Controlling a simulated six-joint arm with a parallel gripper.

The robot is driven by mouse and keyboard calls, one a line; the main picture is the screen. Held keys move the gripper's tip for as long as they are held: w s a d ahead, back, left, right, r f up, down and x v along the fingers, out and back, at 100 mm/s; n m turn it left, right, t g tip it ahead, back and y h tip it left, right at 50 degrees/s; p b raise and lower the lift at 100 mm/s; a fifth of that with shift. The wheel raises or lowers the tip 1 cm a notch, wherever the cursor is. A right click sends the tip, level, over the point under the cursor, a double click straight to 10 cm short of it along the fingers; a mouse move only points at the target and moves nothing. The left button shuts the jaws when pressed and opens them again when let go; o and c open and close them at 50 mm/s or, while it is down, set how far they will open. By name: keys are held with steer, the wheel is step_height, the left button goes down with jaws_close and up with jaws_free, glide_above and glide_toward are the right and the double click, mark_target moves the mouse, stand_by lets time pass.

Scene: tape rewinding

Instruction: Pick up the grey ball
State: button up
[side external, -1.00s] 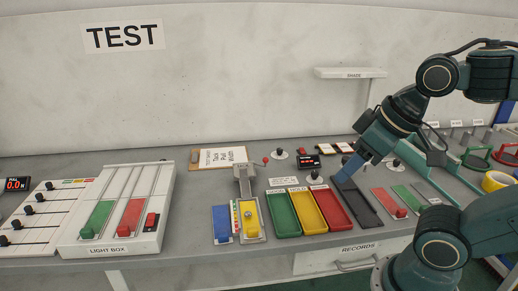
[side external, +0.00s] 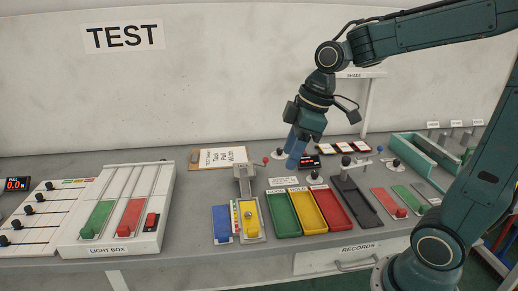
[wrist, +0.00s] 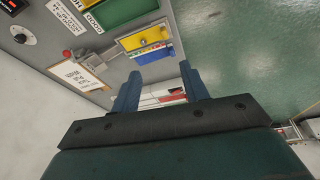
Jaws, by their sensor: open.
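A small greyish round thing, which may be the grey ball (side external: 250,213), sits on the yellow part of a small test device (side external: 263,240); it is too small to be sure. In the wrist view, a small round spot (wrist: 142,42) shows on the yellow part. My gripper (side external: 293,162) hangs above the bench, behind the coloured trays and right of the device. Its blue fingers (wrist: 159,82) are apart with nothing between them. The device lies beyond the fingertips in the wrist view.
Green (side external: 283,227), yellow (side external: 307,226) and red (side external: 332,224) trays and a black tray (side external: 357,217) stand right of the device. The light box (side external: 157,222) is at left. A clipboard (side external: 219,157) lies behind. Bare bench (side external: 190,190) shows between the light box and device.

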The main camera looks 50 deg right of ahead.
steer(key=w+d+f+n+g+y, duration=0.1)
steer(key=w+d+f+n+y, duration=0.1)
steer(key=w+d+f+n, duration=0.3)
steer(key=w+f+n, duration=0.1)
steer(key=w+f, duration=0.3)
steer(key=w, duration=0.1)
steer(key=shift+w+f+g+y, duration=0.2)
steer(key=shift+f+g+y, duration=0.05)
steer(key=shift+g+y, duration=0.15)
steer(key=shift+d, duration=0.1)
glide_toward(248, 215)
steer(key=shift+w+d+x, duration=0.1)
steer(key=shift+x, duration=0.65)
steer(key=shift+w+d+x, duration=0.1)
steer(key=shift+x, duration=0.6)
steer(key=shift+f, duration=0.1)
steer(key=shift+x, duration=2.5)
steer(key=shift+d, duration=0.1)
steer(key=shift+c, duration=0.3)
jaws_close()
